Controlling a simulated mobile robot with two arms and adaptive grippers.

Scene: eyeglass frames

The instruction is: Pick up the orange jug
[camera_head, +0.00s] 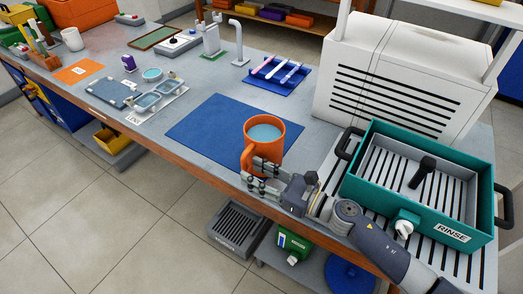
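The orange jug (277,150) is upright at the right end of the blue mat (212,130), with pale blue liquid showing inside its rim. Its handle (247,158) faces the front left. My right gripper (257,175) is at the front of the jug, close to the handle and the lower body. Its two fingers are spread apart, one above the other, with a gap between them. The fingers hide the jug's lower front, so I cannot tell whether they touch it. My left gripper is out of view.
A teal rinse tray (462,203) with black handles stands right of my arm. A white vented box (400,85) is behind it. A blue rack (275,76) is at the back. Glasses parts and small dishes (152,74) lie left. The mat's left part is clear.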

